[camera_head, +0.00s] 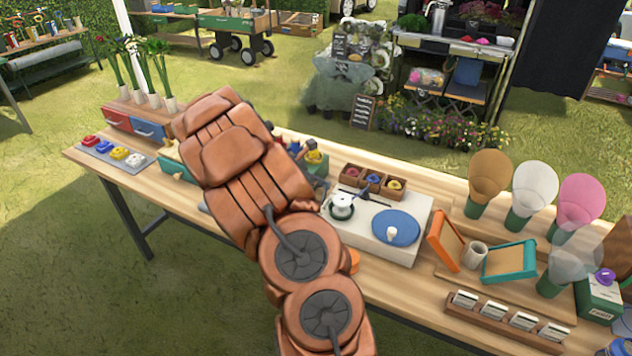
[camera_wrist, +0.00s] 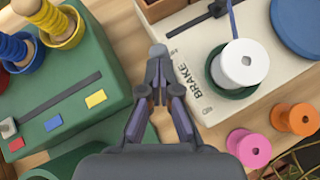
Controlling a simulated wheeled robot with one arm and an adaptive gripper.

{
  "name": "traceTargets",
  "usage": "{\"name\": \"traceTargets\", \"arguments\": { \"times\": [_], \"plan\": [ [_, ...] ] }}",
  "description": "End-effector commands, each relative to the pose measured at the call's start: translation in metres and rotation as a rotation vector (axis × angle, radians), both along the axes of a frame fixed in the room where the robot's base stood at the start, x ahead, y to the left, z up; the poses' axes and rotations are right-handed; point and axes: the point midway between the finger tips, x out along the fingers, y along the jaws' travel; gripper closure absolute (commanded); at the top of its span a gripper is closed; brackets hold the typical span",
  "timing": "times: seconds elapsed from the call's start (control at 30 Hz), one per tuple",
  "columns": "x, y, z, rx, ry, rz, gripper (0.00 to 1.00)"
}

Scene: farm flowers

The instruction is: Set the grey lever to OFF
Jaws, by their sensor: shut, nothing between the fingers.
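In the wrist view my gripper (camera_wrist: 157,78) is shut and empty, over the gap between a green box and a white box marked BRAKE. A small light grey piece shows at its fingertips; I cannot tell if it is a lever or the tips themselves. A grey knob (camera_wrist: 8,127) sits at the left end of a dark slot on the green box (camera_wrist: 75,60), by a red label, apart from my gripper. Blue and yellow labels lie further along the slot. No OFF marking is readable. In the head view my arm hides the gripper and most of the green box.
The white box (camera_head: 408,251) carries a white spool (camera_wrist: 245,62) and a blue disc (camera_head: 396,227). Cones, frames and trays fill the table's right. Spools on the green box rise at upper left.

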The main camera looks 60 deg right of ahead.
Motion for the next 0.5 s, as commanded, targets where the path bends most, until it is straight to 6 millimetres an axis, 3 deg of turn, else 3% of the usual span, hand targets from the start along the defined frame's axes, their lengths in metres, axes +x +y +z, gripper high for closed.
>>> {"name": "traceTargets", "arguments": {
  "times": [0.5],
  "plan": [
    [0.0, 0.0, 0.013, 0.0, 0.0, 0.0, 1.0]
  ]
}}
